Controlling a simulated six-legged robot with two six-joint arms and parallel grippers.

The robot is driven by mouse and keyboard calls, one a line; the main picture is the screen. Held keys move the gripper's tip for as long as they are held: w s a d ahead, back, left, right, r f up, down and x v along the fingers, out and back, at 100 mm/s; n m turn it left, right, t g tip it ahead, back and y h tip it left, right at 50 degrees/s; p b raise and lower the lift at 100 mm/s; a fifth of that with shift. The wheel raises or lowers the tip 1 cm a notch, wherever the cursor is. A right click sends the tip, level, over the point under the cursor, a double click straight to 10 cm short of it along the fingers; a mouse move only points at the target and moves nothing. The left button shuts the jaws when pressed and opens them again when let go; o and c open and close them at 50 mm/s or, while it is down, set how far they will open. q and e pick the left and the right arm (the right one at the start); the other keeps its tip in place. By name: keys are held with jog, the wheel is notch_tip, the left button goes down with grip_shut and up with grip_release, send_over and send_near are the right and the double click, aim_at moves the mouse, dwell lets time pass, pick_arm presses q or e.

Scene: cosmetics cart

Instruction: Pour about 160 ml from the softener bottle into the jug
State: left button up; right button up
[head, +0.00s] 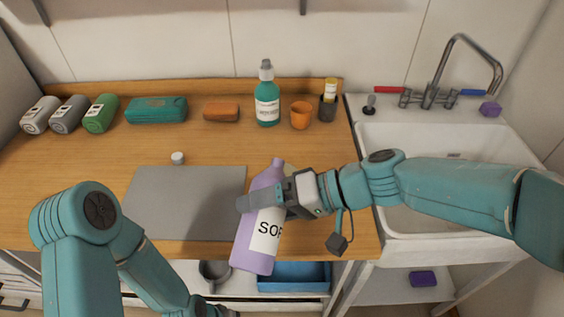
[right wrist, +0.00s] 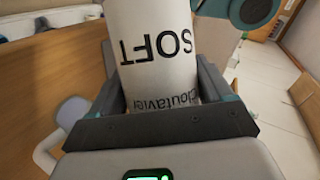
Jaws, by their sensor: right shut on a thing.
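The softener bottle (head: 258,243) is lilac with a white label reading "SOF". My right gripper (head: 262,202) is shut around its upper body, and the bottle leans slightly with its neck toward the back. In the right wrist view the bottle's label (right wrist: 160,50) fills the space between the fingers of the right gripper (right wrist: 160,105). A pale thing (head: 290,170), perhaps the jug, shows a little behind the gripper, mostly hidden. A pale handle-like shape (right wrist: 62,135) is at left in the right wrist view.
A grey mat (head: 165,205) lies on the wooden counter with a small white cap (head: 178,158) behind it. A teal pump bottle (head: 267,100), an orange cup (head: 301,115) and several containers line the back. A sink (head: 420,235) is at right, a blue bin (head: 300,277) below.

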jog(key=shift+r+m+g+p, duration=0.15)
jog(key=shift+m+g+p, duration=0.2)
jog(key=shift+p, duration=0.6)
jog(key=shift+w+r+m+y, duration=0.15)
jog(key=shift+r+m+y, duration=0.05)
jog(key=shift+m+y, duration=0.1)
jog(key=shift+w+g, duration=0.2)
jog(key=shift+g, duration=0.05)
jog(key=shift+s+d+r+p, duration=0.1)
jog(key=shift+r+p, duration=0.15)
jog(key=shift+p, duration=0.2)
jog(key=shift+w+m, duration=0.2)
jog(key=shift+m, duration=0.05)
jog(key=shift+s+r+p, duration=0.15)
jog(key=shift+r+p, duration=0.1)
jog(key=shift+p, duration=0.05)
jog(key=shift+r+m+y, duration=0.15)
jog(key=shift+m+y, duration=0.15)
jog(key=shift+r+g, duration=0.1)
jog(key=shift+g, duration=0.3)
jog(key=shift+p, duration=0.3)
